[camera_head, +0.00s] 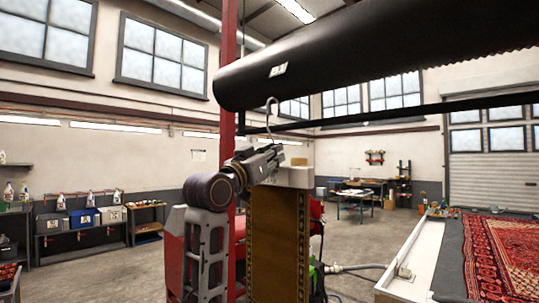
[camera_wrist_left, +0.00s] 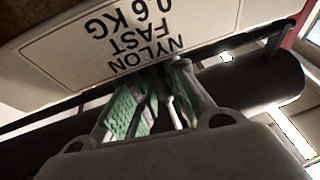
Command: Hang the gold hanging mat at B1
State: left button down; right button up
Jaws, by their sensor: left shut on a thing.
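The gold hanging mat (camera_head: 277,235) hangs upright below a pale header block (camera_head: 296,177), with a metal hook (camera_head: 272,112) rising above. My left gripper (camera_head: 268,160) is shut at the header, around the base of the hook. In the left wrist view its green-padded fingers (camera_wrist_left: 150,105) close near a pale stem, beside the header's printed face (camera_wrist_left: 120,40). The thick black beam (camera_head: 390,55) carries a small white tag (camera_head: 278,70) that appears to read B1. The hook's top overlaps the beam's lower edge; I cannot tell whether they touch. My right gripper is not in view.
A thin black rail (camera_head: 400,115) runs below the beam. A red post (camera_head: 227,60) stands just left of the hook. A white-edged table (camera_head: 415,255) with a red patterned rug (camera_head: 505,255) is at the right. Shelves with bins (camera_head: 83,217) line the left wall.

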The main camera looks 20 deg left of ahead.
pick_arm(q)
jog(key=shift+w+d+r+p, duration=0.15)
jog(key=shift+w+d, duration=0.15)
jog(key=shift+w, duration=0.5)
jog(key=shift+w+d+f+p, duration=0.1)
jog(key=shift+w+d+p, duration=0.15)
jog(key=shift+w, duration=0.6)
jog(key=shift+w+d+r+p, duration=0.1)
jog(key=shift+w+d, duration=0.25)
jog(key=shift+w, duration=0.45)
jog(key=shift+w+d, duration=0.1)
jog(key=shift+w, duration=0.2)
jog(key=shift+w+d+p, duration=0.15)
jog(key=shift+w+p, duration=0.2)
jog(key=shift+w, duration=0.1)
jog(key=shift+w+d, duration=0.15)
jog(key=shift+w, duration=0.2)
jog(key=shift+w+d+p, duration=0.3)
jog(key=shift+w, duration=0.55)
jog(key=shift+w+d+p, duration=0.25)
jog(key=shift+w+d, duration=0.05)
jog(key=shift+w, duration=0.6)
jog(key=shift+f+b, duration=1.35)
jog(key=shift+f, duration=0.8)
